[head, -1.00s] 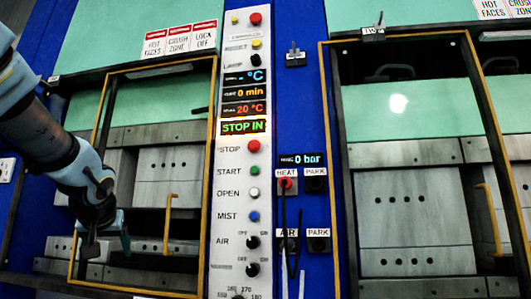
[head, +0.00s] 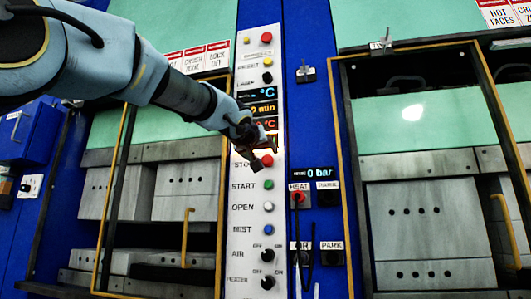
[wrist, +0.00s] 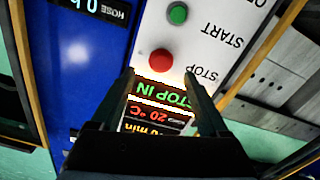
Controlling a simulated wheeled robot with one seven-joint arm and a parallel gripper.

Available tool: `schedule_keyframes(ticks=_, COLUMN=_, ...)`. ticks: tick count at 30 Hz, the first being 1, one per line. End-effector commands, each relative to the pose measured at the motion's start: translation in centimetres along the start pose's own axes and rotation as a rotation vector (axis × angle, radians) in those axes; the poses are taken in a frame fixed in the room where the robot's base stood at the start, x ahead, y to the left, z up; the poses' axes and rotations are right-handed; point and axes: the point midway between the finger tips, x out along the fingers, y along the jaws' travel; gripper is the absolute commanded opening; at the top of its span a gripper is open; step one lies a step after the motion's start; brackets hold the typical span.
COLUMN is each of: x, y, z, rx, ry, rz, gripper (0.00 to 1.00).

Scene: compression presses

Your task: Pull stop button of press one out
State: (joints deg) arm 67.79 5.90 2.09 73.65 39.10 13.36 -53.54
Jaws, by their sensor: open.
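The red stop button (head: 267,160) sits on the white control panel (head: 241,210), just above the green start button (head: 268,184). In the wrist view the stop button (wrist: 163,60) shows upside down beside the STOP label, just beyond my fingertips. The lit display (wrist: 160,96) reads STOP IN and lies between my fingers. My gripper (head: 251,160) is in front of the panel at the stop button's left, partly covering the displays and STOP label. In the wrist view my gripper (wrist: 158,74) has its fingers apart and empty. I cannot tell how far they are from the panel.
Two presses with yellow-framed doors flank the panel, the left press (head: 186,180) and the right press (head: 415,215). The lower panel buttons are clear.

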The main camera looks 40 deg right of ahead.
Motion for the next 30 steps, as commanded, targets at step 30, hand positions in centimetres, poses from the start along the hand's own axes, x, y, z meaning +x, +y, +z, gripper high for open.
schedule_keyframes(ticks=30, x=4.5, y=-0.1, z=0.0, rx=0.000, ry=0.000, rz=-0.001, gripper=0.40)
